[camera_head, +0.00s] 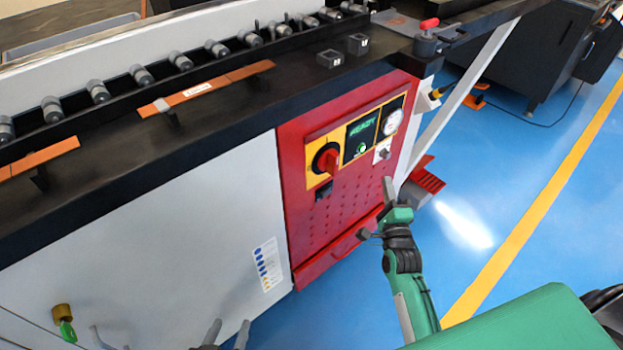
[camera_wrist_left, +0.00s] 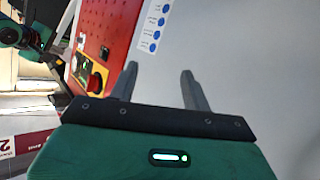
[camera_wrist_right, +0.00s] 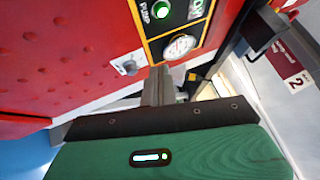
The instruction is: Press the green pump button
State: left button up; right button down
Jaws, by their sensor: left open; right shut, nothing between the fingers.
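The green pump button (camera_head: 361,148) glows on the red cabinet's control panel, below a screen reading READY. In the right wrist view the lit button (camera_wrist_right: 161,10) sits at the top edge beside the word PUMP. My right gripper (camera_head: 388,184) is shut and empty, pointing up in front of the panel, below and right of the button, apart from it in the picture. Its closed fingertips also show in the right wrist view (camera_wrist_right: 158,72), below the gauge. My left gripper (camera_head: 230,325) is open and empty at the bottom, facing the white cabinet side; its spread fingers show in the left wrist view (camera_wrist_left: 158,76).
The panel also holds a red rotary switch (camera_head: 325,160), a round gauge (camera_head: 393,121) and a small switch (camera_head: 382,152). A dark bench edge (camera_head: 215,128) overhangs the red cabinet (camera_head: 310,228). A red-handled part (camera_head: 428,27) stands at the bench corner. Blue floor lies right.

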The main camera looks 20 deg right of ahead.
aim_at(362, 148)
pick_arm(q)
jog(key=shift+t+h, duration=0.3)
jog(key=shift+t, duration=0.4)
jog(key=r+b, duration=0.1)
jog(key=r, duration=0.1)
jog(key=s+r+b, duration=0.1)
jog(key=r, duration=0.1)
jog(key=shift+a, duration=0.15)
pick_arm(e)
jog(key=r+m, duration=0.1)
jog(key=s+d+r+m+t+h, duration=0.1)
jog(key=s+r+m, duration=0.1)
jog(key=r, duration=0.1)
jog(key=shift+d+r+t+h, duration=0.1)
jog(key=shift+d+t+h, duration=0.05)
jog(key=shift+t+h, duration=0.2)
jog(key=shift+w, duration=0.1)
pick_arm(q)
jog(key=w+a+r+t+b, duration=0.2)
jog(key=w+r+t, duration=0.2)
jog(key=r, duration=0.4)
jog(key=shift+n+t, duration=0.3)
jog(key=shift+t, duration=0.3)
pick_arm(e)
jog(key=w+a, duration=0.3)
jog(key=w, duration=0.5)
jog(key=shift+a, duration=0.25)
pick_arm(q)
jog(key=shift+r, duration=0.15)
